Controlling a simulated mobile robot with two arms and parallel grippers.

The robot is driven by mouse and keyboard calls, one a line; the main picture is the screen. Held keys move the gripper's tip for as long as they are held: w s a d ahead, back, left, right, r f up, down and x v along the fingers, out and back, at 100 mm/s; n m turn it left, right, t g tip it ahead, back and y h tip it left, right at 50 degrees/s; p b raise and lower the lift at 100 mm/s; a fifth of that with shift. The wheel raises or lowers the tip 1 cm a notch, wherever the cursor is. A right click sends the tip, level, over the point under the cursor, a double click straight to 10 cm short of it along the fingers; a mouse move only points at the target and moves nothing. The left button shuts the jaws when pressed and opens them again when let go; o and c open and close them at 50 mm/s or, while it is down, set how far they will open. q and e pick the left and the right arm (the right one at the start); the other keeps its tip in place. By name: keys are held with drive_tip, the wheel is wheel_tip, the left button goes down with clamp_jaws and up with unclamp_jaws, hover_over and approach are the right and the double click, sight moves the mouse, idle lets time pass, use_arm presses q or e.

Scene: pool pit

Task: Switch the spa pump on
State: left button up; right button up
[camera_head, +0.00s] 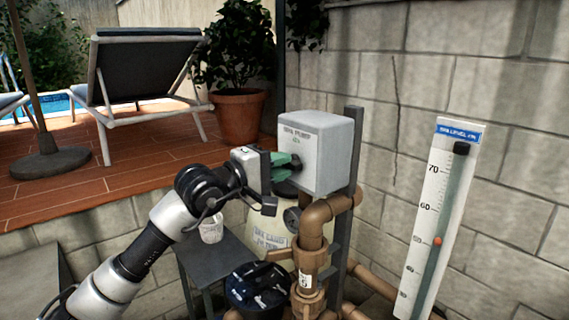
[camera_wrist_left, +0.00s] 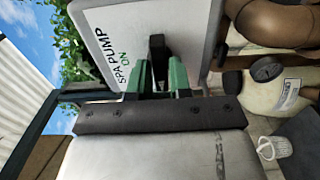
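The spa pump switch box (camera_head: 328,155) is a pale grey box on a dark post. The wrist view shows its face (camera_wrist_left: 108,28) with the words "SPA PUMP" and a green "ON". A black lever (camera_wrist_left: 157,48) sticks out of this face. My left gripper (camera_head: 284,166) is at the face, with its green fingers (camera_wrist_left: 160,78) close together on either side of the lever. They look closed on it, though the contact is partly hidden. In the head view the fingers cover most of the lever. My right gripper is not in view.
Brown pipes (camera_head: 313,225) and a cream tank (camera_head: 262,235) stand below the box. A white cup (camera_head: 211,229) is on a dark stand (camera_head: 222,260). A level gauge (camera_head: 437,215) leans at the right by the block wall. A tiled deck with a lounger (camera_head: 145,70) lies behind.

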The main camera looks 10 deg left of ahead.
use_arm(q)
clamp_jaws()
